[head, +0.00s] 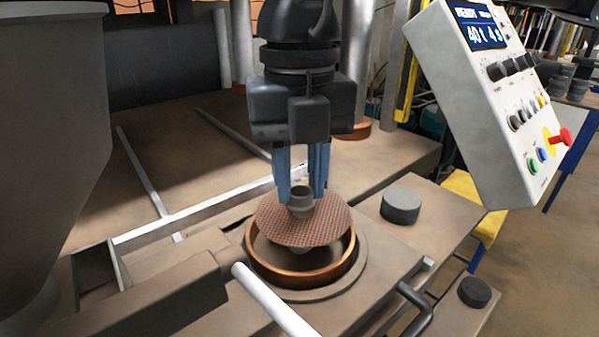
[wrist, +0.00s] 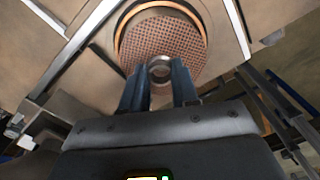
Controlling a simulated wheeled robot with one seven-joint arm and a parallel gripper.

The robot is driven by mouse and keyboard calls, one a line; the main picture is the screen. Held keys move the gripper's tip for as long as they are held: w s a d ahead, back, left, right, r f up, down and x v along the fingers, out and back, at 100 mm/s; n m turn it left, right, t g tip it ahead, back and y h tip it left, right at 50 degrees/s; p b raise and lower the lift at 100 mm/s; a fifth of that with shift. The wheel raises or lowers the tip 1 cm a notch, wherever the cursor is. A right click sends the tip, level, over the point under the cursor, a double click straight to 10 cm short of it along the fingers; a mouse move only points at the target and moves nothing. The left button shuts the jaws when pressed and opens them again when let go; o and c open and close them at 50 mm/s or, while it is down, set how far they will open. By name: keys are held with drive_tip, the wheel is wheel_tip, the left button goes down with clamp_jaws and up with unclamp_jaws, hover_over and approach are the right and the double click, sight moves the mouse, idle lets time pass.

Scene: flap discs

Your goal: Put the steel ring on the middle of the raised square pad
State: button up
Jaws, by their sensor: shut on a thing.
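A small grey steel ring (head: 301,196) sits between the fingertips of my gripper (head: 302,192), which is shut on it. In the wrist view the ring (wrist: 160,67) shows its open hole between the two blue fingers of my gripper (wrist: 159,78). Below it is a round reddish mesh disc (head: 270,222), over a copper-coloured round mould (head: 262,270). I cannot tell whether the ring touches the disc or is just above it. No raised square pad stands out clearly in either view.
A grey cylinder (head: 401,206) stands on the bench right of the mould, and a darker one (head: 474,292) nearer the front. A white control box (head: 485,110) with a red button hangs at the right. A large grey hopper (head: 45,130) fills the left.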

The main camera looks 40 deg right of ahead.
sight(299, 189)
drive_tip(key=shift+f+b, duration=0.75)
drive_tip(key=shift+b, duration=0.35)
idle(1.2)
drive_tip(key=o, duration=1.1)
drive_tip(key=shift+r+b, duration=0.4)
drive_tip(key=shift+r, duration=3.55)
